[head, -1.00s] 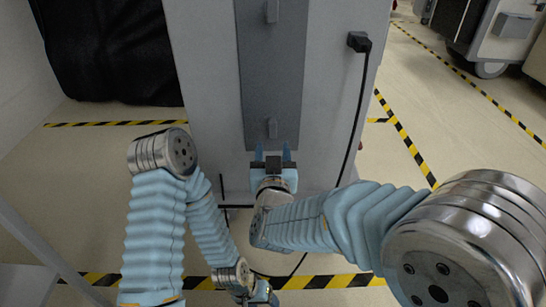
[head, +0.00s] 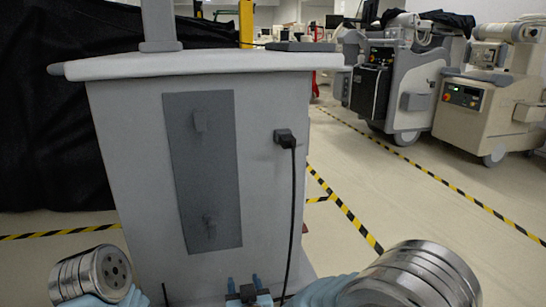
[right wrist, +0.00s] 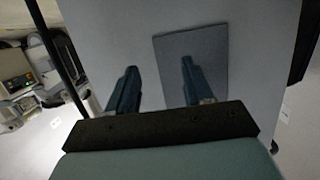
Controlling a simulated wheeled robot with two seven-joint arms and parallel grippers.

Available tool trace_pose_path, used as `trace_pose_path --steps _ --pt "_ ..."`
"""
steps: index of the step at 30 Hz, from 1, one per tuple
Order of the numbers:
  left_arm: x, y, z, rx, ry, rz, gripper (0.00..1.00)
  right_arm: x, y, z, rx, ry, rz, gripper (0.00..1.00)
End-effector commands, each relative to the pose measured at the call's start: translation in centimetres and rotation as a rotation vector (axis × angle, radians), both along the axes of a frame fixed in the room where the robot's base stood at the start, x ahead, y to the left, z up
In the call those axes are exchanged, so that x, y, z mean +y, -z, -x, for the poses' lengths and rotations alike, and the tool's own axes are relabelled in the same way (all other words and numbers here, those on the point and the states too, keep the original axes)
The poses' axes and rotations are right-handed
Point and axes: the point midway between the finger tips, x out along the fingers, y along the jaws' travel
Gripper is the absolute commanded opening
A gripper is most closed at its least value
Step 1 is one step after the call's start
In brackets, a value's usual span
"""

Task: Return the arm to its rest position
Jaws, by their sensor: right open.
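My right arm (head: 415,278) comes in at the lower right of the head view. My right gripper (head: 243,284) is at the bottom edge, in front of the lower part of a grey cart (head: 265,200). In the right wrist view its two blue fingers (right wrist: 156,88) stand apart with nothing between them, facing the cart's dark grey panel (right wrist: 190,70). Whether the fingertips touch the cart I cannot tell. My left arm (head: 92,275) shows at the lower left of the head view; its gripper is out of the picture.
A black plug and cable (head: 285,139) hang on the cart's face, right of the panel (head: 203,170). Black covers (head: 50,120) stand behind at left. Other carts (head: 490,100) stand back right. Open floor with yellow-black tape (head: 345,210) lies between.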

Motion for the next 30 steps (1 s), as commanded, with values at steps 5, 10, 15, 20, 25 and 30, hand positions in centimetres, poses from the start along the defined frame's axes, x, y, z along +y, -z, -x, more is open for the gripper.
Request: trace_pose_path --steps 5,10,15,20,25,30 --pt "0.0 0.0 0.0 0.0 0.0 0.0 0.61 -9.0 13.6 0.3 0.395 0.048 0.022 0.51" --pt "0.0 0.0 0.0 0.0 0.0 0.0 0.61 -15.3 22.9 5.5 0.749 0.087 -0.029 0.51" --pt "0.0 0.0 0.0 0.0 0.0 0.0 0.61 -18.9 28.0 11.6 1.021 0.117 -0.11 0.51" --pt "0.0 0.0 0.0 0.0 0.0 0.0 0.61 -20.7 30.6 17.3 1.232 0.136 -0.198 0.51" --pt "-0.1 -3.5 0.1 0.001 0.003 0.001 0.61 -20.8 27.5 19.1 1.295 0.13 -0.226 0.51" --pt "-0.2 -7.3 0.2 0.003 0.006 0.001 0.61 -20.6 23.7 19.2 1.296 0.127 -0.222 0.51"
